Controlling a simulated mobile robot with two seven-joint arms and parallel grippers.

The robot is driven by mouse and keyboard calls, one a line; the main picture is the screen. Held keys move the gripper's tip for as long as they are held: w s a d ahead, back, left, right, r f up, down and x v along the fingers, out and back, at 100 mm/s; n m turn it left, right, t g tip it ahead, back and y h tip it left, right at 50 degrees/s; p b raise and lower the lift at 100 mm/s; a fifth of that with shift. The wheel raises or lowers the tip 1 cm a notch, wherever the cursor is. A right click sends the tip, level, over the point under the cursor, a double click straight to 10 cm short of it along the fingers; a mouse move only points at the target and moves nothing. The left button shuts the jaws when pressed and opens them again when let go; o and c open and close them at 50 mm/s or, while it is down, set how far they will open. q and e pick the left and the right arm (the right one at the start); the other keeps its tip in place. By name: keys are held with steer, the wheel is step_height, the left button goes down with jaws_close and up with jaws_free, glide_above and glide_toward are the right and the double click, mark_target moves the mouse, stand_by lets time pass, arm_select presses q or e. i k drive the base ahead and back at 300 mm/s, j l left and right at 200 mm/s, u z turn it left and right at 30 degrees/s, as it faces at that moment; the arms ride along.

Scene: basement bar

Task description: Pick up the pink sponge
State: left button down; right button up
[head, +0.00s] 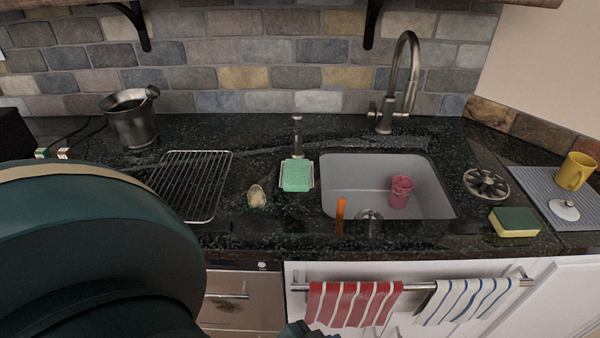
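A pink object (401,191), which looks like a rolled or cup-shaped sponge, stands in the grey sink (350,172), right of its middle. I cannot make out its exact form. A large dark teal link of my arm fills the lower left. Neither gripper's fingers can be seen. A small dark part at the bottom edge, below the red striped towel, is too cut off to identify. Nothing visible touches the pink object.
A green sponge (297,175) sits on a holder left of the sink. An orange stick (340,216) is at the sink's front edge. A faucet (408,75) rises behind. Right are a yellow-green sponge (514,222), a round metal trivet (486,184) and a yellow mug (575,171).

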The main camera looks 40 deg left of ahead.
mark_target(296, 171)
steer(key=u, duration=1.35)
steer(key=k+l+z, duration=0.1)
steer(key=l, duration=0.2)
